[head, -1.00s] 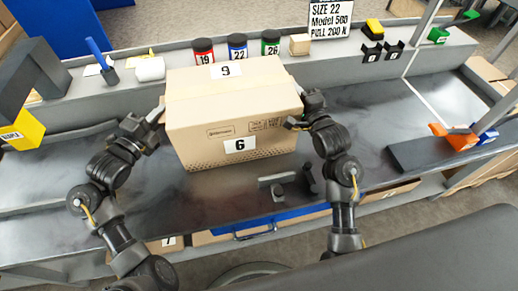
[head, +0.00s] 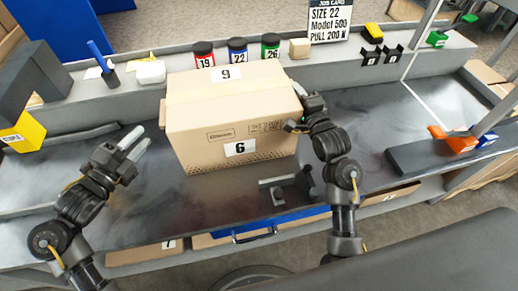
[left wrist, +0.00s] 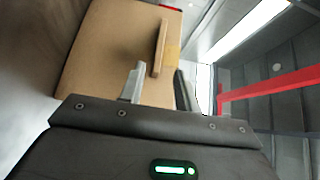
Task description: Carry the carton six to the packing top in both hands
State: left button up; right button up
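The carton six (head: 200,130) is a tan box with a 6 label on its front and a 9 label on its top. It sits on the dark grey bench (head: 370,120). My left gripper (head: 136,143) is open and empty, to the left of the carton and apart from it. The left wrist view shows its spread fingers, with the carton (left wrist: 105,50) and a thin upright tab (left wrist: 159,48) on its side beyond them. My right gripper (head: 298,106) is at the carton's right side; its fingertips are partly hidden. I cannot pick out the packing top.
Red (head: 204,54), blue (head: 238,50) and green (head: 270,46) jars stand on the ledge behind the carton. A small dark fixture (head: 279,189) stands in front of it. A dark block (head: 440,153) with orange and blue parts lies at the right. A yellow bin (head: 24,132) is at the left.

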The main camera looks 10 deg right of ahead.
pick_arm(q)
jog(key=shift+v, duration=1.55)
pick_arm(e)
jog(key=s+d, duration=0.1)
jog(key=s, duration=1.1)
jog(key=shift+d, duration=0.35)
